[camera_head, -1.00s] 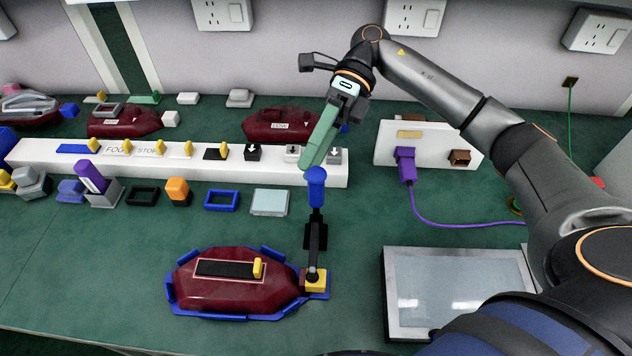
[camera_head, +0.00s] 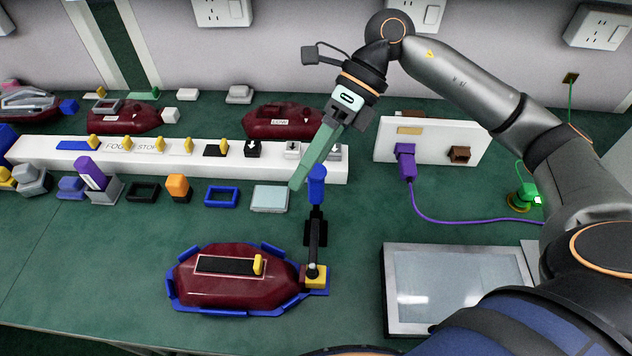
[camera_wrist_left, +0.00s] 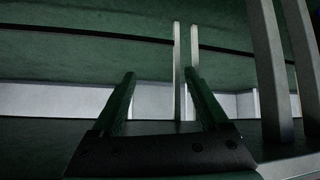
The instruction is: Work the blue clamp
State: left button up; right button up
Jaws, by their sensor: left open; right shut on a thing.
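The blue clamp (camera_head: 317,190) stands at the right end of a dark red tail lamp (camera_head: 235,285). Its blue handle points up and away, and its dark arm runs down to a yellow block (camera_head: 316,276) at the lamp's end. The lamp lies in a blue holder (camera_head: 168,290) on the green bench. My right gripper (camera_head: 297,186), with long green fingers, comes down from above and is shut at the blue handle; its fingers overlap the handle's left side. The far finger is hidden. My left gripper (camera_wrist_left: 160,77) shows only in the left wrist view, open and empty.
A white strip (camera_head: 60,150) with several yellow pegs lies behind the clamp. A white panel (camera_head: 385,145) with a purple plug (camera_head: 405,160) stands right of it. A grey-framed screen (camera_head: 455,280) lies to the right. Bench between lamp and screen is clear.

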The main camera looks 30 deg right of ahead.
jog(key=shift+s+a+f, duration=0.1)
jog(key=shift+s+a, duration=0.05)
jog(key=shift+s, duration=0.2)
jog(key=shift+d+r+p, duration=0.25)
jog(key=shift+r+p, duration=0.35)
jog(key=shift+r, duration=0.25)
jog(key=shift+s+d+r+p, duration=0.2)
jog(key=shift+r+p, duration=0.2)
jog(key=shift+r, duration=0.25)
jog(key=shift+s+d+r+p, duration=0.1)
jog(key=shift+d+r+p, duration=0.1)
jog(key=shift+r+p, duration=0.25)
jog(key=shift+s+d+r, duration=0.1)
jog(key=shift+s+r, duration=0.1)
jog(key=shift+r, duration=0.3)
pick_arm(q)
jog(key=s+a+r+p, duration=0.1)
jog(key=a+r+p, duration=0.2)
jog(key=r+p, duration=0.2)
jog(key=shift+s+a+n+y+p, duration=0.25)
jog(key=shift+s+n+y+p, duration=0.05)
jog(key=shift+s+n+y, duration=0.1)
pick_arm(e)
jog(key=s+d+r, duration=0.1)
jog(key=d+r, duration=0.2)
jog(key=r, duration=0.6)
jog(key=shift+s+d, duration=0.15)
jog(key=shift+s, duration=0.2)
